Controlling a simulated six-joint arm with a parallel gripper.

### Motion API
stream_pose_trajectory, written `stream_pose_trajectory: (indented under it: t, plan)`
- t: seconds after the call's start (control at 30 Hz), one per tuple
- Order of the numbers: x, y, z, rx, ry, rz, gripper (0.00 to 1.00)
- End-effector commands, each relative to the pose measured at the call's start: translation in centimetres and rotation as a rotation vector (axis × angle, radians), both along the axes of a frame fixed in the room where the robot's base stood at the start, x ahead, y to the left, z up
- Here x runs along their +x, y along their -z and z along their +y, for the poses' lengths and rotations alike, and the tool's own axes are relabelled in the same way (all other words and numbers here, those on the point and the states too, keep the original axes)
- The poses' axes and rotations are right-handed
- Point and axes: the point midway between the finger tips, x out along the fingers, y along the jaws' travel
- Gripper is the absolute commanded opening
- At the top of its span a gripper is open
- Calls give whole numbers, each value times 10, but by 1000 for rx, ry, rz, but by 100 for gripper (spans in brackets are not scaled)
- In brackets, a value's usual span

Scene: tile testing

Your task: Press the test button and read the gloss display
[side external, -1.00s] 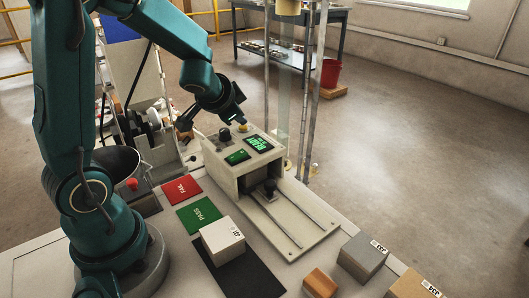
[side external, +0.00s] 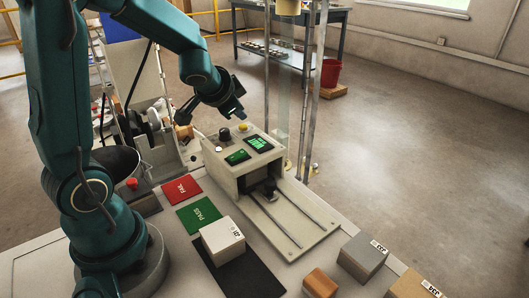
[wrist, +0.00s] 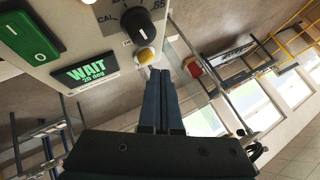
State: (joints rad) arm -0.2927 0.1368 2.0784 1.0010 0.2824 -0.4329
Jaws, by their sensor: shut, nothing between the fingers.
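The gloss meter is a pale box (side external: 226,174) at the table's middle, with two rails in front. On its top are a yellow button (side external: 242,127), a dark knob (side external: 224,134), a green rocker switch (side external: 238,157) and a green-lit display (side external: 259,143). In the wrist view the display (wrist: 84,73) reads "WAIT 20 deg". My gripper (side external: 240,118) is shut and empty, its tips just above the yellow button. In the wrist view the fingertips (wrist: 159,73) are close beside the button (wrist: 145,57); a small gap appears between them.
A pale tile block (side external: 222,237) sits on a black mat (side external: 249,278). Red FAIL (side external: 180,189) and green PASS (side external: 199,215) pads lie left of the meter. Grey (side external: 362,256) and orange (side external: 320,283) blocks stand front right. A glass-like upright with metal posts (side external: 310,110) rises behind.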

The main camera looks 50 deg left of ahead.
Motion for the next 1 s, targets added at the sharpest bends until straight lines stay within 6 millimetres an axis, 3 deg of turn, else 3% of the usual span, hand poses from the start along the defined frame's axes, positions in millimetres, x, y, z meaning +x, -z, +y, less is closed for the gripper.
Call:
stream_pose_trajectory:
  t: [0.37,0.8,1.0]
  plan:
    - [0,-2,0,1,0,-1,0]
    - [0,-42,1,2,-5,-4,0]
    - [0,-51,0,0,-1,-2,0]
